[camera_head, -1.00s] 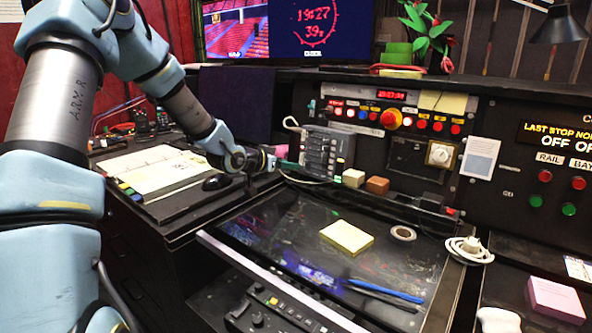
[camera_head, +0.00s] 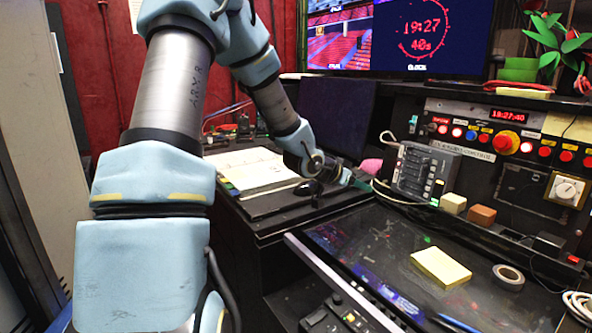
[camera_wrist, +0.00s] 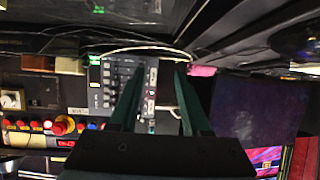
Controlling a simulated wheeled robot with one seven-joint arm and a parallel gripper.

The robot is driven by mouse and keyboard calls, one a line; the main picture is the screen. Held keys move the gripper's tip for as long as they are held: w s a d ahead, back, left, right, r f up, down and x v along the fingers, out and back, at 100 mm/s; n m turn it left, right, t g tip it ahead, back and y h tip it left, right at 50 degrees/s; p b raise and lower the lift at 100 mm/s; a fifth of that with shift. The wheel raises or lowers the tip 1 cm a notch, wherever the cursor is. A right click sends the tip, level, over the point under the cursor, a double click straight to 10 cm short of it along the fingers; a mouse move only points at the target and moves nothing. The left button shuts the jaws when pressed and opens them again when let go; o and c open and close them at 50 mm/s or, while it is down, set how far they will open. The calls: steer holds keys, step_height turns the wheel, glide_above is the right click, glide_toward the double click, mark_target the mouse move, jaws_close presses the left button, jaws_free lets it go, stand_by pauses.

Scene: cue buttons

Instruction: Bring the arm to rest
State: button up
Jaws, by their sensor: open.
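My arm (camera_head: 172,85) reaches from the left foreground up and over toward the left desk in the head view. My gripper (camera_head: 358,184) is at its end, above the desk's right edge, left of the grey switch box (camera_head: 424,172). In the wrist view my gripper (camera_wrist: 165,72) shows two dark green fingers apart with nothing held between them. The grey switch box (camera_wrist: 110,82) appears behind the fingers there, upside down. Whether the fingertips touch anything cannot be told.
A glossy black panel (camera_head: 370,262) carries a yellow note pad (camera_head: 440,267) and a tape roll (camera_head: 508,277). Two small blocks, cream (camera_head: 453,203) and brown (camera_head: 481,215), stand by the switch box. Red and blue buttons line the back console (camera_head: 545,165). Open papers (camera_head: 245,168) lie on the left desk.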

steer(key=a+n+y, duration=0.1)
steer(key=a, duration=0.2)
steer(key=s+a+f+y, duration=0.1)
steer(key=a+y, duration=0.1)
steer(key=a, duration=0.2)
steer(key=s+a+f+n+y, duration=0.1)
steer(key=a, duration=0.3)
steer(key=shift+s+f+n+y, duration=0.15)
steer(key=shift+f+n+y, duration=0.1)
steer(key=shift+n+y, duration=0.05)
steer(key=s+a, duration=0.1)
steer(key=a, duration=0.1)
steer(key=s+a+n+y, duration=0.1)
steer(key=a, duration=0.1)
steer(key=s+a+g+y, duration=0.1)
steer(key=a, duration=0.1)
steer(key=shift+f+n, duration=0.3)
steer(key=shift+n, duration=0.1)
steer(key=s+a+n+g+y, duration=0.3)
steer(key=s+a+n+g, duration=0.1)
steer(key=s+a, duration=0.8)
steer(key=s+n, duration=0.1)
steer(key=s, duration=0.2)
steer(key=shift+s+r+n, duration=0.15)
steer(key=shift+r+n, duration=0.05)
steer(key=shift+n, duration=0.1)
steer(key=shift+a, duration=0.1)
